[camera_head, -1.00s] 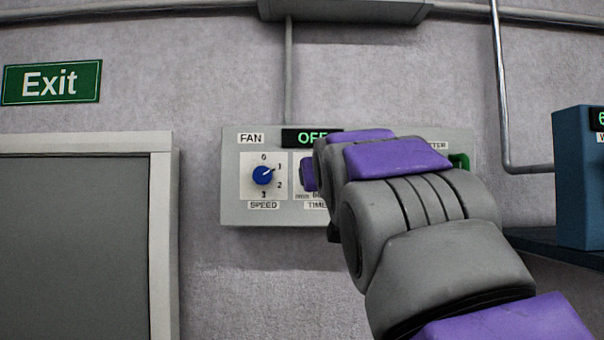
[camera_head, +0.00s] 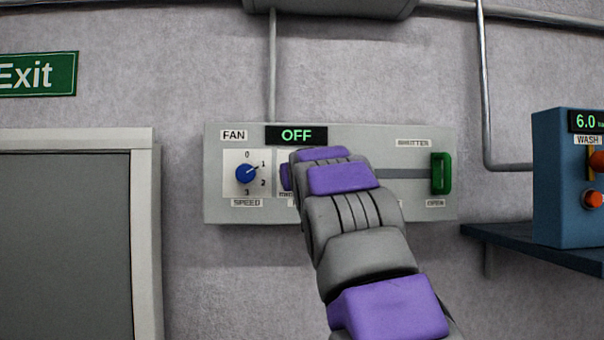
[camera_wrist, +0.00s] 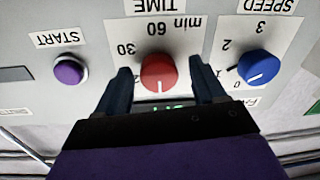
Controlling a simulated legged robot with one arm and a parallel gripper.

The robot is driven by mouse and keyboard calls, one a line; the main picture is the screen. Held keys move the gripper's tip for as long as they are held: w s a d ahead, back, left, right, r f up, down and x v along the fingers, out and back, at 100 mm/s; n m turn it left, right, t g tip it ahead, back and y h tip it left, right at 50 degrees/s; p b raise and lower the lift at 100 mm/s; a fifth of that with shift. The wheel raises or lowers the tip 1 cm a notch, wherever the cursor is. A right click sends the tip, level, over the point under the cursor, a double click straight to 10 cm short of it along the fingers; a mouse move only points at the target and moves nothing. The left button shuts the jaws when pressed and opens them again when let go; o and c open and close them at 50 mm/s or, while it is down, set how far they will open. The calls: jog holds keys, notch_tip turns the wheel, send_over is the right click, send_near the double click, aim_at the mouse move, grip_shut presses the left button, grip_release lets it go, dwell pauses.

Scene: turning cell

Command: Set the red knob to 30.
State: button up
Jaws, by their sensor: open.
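The red knob (camera_wrist: 158,72) is on the TIME dial of the grey fan panel (camera_head: 436,212), with 30 and 60 min printed around it. The wrist view shows it upside down. My gripper (camera_wrist: 160,67) is open, with one dark finger on each side of the knob; a gap shows beside the knob, and I cannot tell whether either finger touches it. In the head view my arm hides the red knob. The panel display (camera_head: 296,135) reads OFF.
The blue SPEED knob (camera_head: 246,173) is close beside one finger, pointing near 1. A purple START button (camera_wrist: 69,71) is on the other side. A green shutter handle (camera_head: 441,174) is at the panel's right. A blue WASH box (camera_head: 560,190) stands on a shelf (camera_head: 500,236).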

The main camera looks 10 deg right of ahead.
jog(key=shift+c, duration=0.4)
jog(key=c, duration=1)
jog(key=shift+o, duration=0.2)
jog(key=shift+m, duration=0.4)
jog(key=m+b, duration=0.1)
jog(key=m, duration=0.3)
jog(key=shift+f, duration=0.15)
jog(key=shift+m+t+h+b, duration=0.3)
jog(key=shift+m+b, duration=0.45)
jog(key=shift+m, duration=2.95)
jog(key=shift+w+m, duration=0.1)
jog(key=shift+m, duration=0.6)
jog(key=shift+a, duration=0.1)
